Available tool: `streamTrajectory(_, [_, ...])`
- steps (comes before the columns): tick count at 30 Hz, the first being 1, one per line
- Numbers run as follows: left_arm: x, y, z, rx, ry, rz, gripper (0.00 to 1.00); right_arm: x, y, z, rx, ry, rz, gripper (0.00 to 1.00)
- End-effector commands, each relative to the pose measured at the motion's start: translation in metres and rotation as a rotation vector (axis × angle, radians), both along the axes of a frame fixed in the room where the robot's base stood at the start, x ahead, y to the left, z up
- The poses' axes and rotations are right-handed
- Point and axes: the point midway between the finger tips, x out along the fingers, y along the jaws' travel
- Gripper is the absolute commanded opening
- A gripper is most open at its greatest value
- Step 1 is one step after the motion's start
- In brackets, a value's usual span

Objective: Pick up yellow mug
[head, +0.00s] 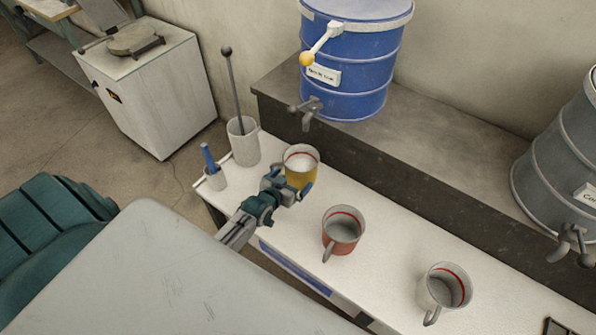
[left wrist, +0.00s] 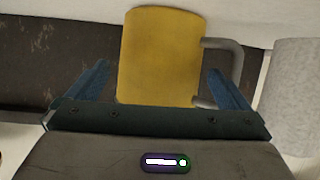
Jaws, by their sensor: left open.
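The yellow mug (head: 299,172) stands upright on the white bench, with a white inside and a red line near its rim. My left gripper (head: 291,190) is at its near side in the head view, open, and hides part of its lower body. In the left wrist view the yellow mug (left wrist: 158,60) lies between the two blue fingers of my left gripper (left wrist: 165,85), with a gap on each side. Its grey handle (left wrist: 228,62) points right there, above the right finger. My right gripper does not show.
A red mug (head: 342,234) and a grey mug (head: 447,290) stand to the right on the white bench (head: 390,270). A white container (head: 243,143) with a ladle and a small cup (head: 214,177) stand to the left. A blue barrel (head: 352,60) is on the ledge behind.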

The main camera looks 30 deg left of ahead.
Motion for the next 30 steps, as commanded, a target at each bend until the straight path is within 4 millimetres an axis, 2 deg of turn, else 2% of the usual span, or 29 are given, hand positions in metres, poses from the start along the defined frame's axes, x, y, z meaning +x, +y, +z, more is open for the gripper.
streamTrajectory(10, [0.043,0.001,-0.019,-0.001,-0.001,0.0,1.0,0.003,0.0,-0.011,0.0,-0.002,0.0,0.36])
streamTrajectory(20, [0.05,0.001,-0.02,0.0,0.001,0.0,1.0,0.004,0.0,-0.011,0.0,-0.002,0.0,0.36])
streamTrajectory(30, [0.052,0.001,-0.017,0.001,-0.006,0.0,0.35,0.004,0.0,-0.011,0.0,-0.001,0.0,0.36])
